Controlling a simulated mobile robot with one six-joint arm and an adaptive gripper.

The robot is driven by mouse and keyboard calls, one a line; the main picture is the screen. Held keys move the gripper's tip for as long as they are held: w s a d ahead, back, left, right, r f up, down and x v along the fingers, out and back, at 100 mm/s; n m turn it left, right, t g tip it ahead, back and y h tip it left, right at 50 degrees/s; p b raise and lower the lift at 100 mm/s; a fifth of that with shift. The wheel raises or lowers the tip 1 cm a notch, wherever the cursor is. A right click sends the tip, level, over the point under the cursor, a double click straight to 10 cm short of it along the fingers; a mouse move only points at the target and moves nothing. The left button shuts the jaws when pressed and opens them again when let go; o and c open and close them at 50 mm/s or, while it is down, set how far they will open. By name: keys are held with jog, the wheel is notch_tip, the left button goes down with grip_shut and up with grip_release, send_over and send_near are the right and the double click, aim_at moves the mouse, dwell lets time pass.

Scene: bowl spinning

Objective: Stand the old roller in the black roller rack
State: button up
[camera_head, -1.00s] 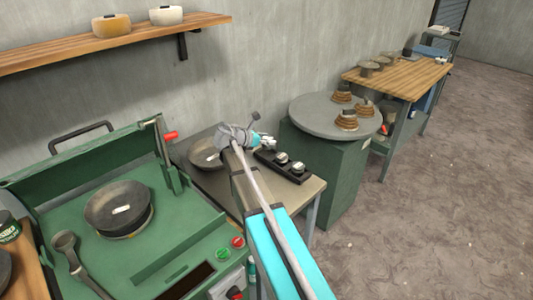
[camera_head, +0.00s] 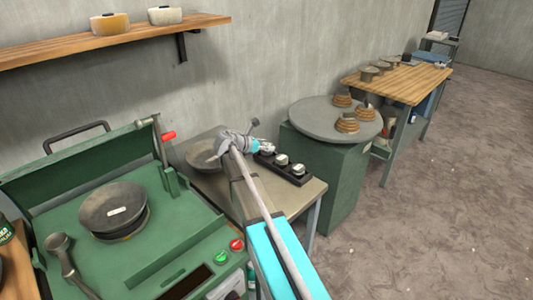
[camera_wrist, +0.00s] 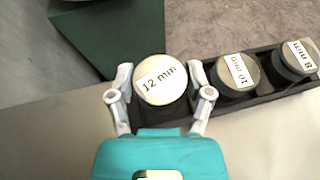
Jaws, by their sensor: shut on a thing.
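My gripper (camera_wrist: 160,98) is shut on a roller (camera_wrist: 160,80) with a pale round top labelled "12 mm", one finger on each side. In the wrist view this roller is upright at the left end of the black roller rack (camera_wrist: 266,104). Whether its base rests fully in the rack is hidden. The rack also holds a "10 mm" roller (camera_wrist: 237,72) and an "8 mm" roller (camera_wrist: 296,60). In the head view my gripper (camera_head: 262,146) is at the far left end of the rack (camera_head: 297,178), on the side table.
The side table (camera_head: 308,192) stands beside the green machine (camera_head: 165,235), which holds a dark round pan (camera_head: 114,208). Another bowl (camera_head: 203,155) is left of my gripper. A grey round table (camera_head: 335,118) with stacked brown pieces stands behind the rack.

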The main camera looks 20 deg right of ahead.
jog(key=shift+f+b, duration=0.7)
jog(key=shift+f, duration=0.3)
jog(key=shift+f, duration=0.1)
jog(key=o, duration=1.3)
jog(key=shift+s+a+r, duration=0.1)
jog(key=shift+a+r, duration=0.15)
jog(key=shift+r, duration=0.05)
jog(key=p+v, duration=0.4)
jog(key=v, duration=0.5)
jog(key=shift+a+r, duration=0.2)
jog(key=shift+a, duration=0.15)
jog(key=shift+p+v, duration=0.35)
jog(key=shift+v, duration=0.5)
jog(key=shift+f, duration=0.15)
